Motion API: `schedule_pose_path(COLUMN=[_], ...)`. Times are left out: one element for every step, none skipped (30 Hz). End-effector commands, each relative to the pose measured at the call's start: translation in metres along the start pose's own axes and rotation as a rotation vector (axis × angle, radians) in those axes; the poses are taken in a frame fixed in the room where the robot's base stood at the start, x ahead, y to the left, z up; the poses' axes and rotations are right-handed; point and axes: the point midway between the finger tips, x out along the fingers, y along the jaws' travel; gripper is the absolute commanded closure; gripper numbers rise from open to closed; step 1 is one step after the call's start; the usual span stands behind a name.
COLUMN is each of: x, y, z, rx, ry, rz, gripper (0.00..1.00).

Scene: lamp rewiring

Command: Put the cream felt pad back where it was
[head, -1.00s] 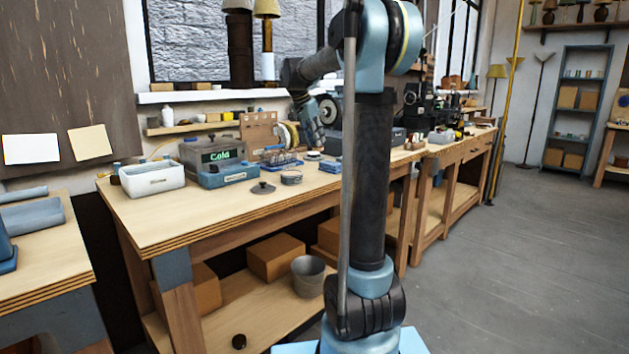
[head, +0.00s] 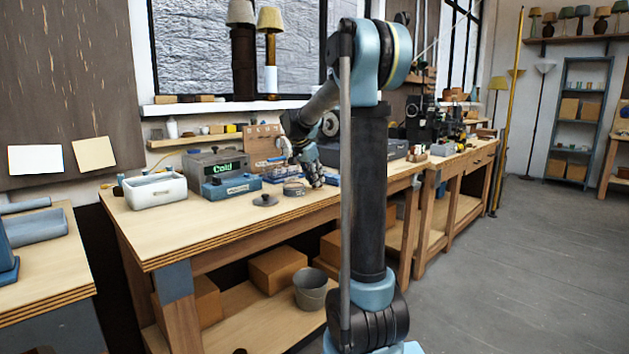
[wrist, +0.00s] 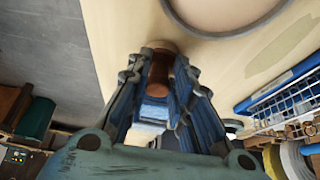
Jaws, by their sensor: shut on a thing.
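My gripper (head: 318,182) is low over the workbench (head: 205,222), just right of a round tin (head: 293,190). In the wrist view, my gripper (wrist: 161,66) is shut on a small brown, rounded thing (wrist: 160,68) between its fingertips. I cannot make out a cream felt pad for certain in either view. A large round thing with a grey rim and pale middle (wrist: 225,8) lies beyond the fingertips, partly cut off. A flat dull-green patch (wrist: 287,62) shows on the pale surface to its right; I cannot tell what it is.
A dark lid (head: 265,200) lies left of the tin. A blue wire rack (wrist: 275,104) is near my gripper's right side. The bench front is clear.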

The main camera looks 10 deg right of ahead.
Motion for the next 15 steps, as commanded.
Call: schedule_pose_path(x=[-0.0002, -0.0003, -0.0003, -0.0004, -0.0003, 0.0002, 0.0009, 0.0012, 0.0010, 0.0009, 0.0009, 0.0009, 0.0009, 0.0008, 0.0008], y=[0.0000, 0.0000, -0.0001, 0.0000, -0.0001, -0.0001, -0.0001, -0.0001, -0.0001, -0.0001, -0.0001, -0.0001, -0.0001, -0.0001, -0.0001], z=[-0.0002, -0.0002, -0.0002, -0.0002, -0.0002, 0.0000, 0.0003, 0.0005, 0.0004, 0.0004, 0.0004, 0.0004, 0.0004, 0.0003, 0.0003], rx=[0.000, 0.000, 0.000, 0.000, 0.000, 0.000, 0.000, 0.000, 0.000, 0.000, 0.000, 0.000, 0.000, 0.000, 0.000], ry=[0.000, 0.000, 0.000, 0.000, 0.000, 0.000, 0.000, 0.000, 0.000, 0.000, 0.000, 0.000, 0.000, 0.000, 0.000], rz=[0.000, 0.000, 0.000, 0.000, 0.000, 0.000, 0.000, 0.000, 0.000, 0.000, 0.000, 0.000, 0.000, 0.000, 0.000], gripper=[1.00, 1.00, 1.00, 1.00, 1.00, 1.00, 1.00, 0.77, 0.68, 0.61, 0.59, 0.59, 0.59, 0.59, 0.59])
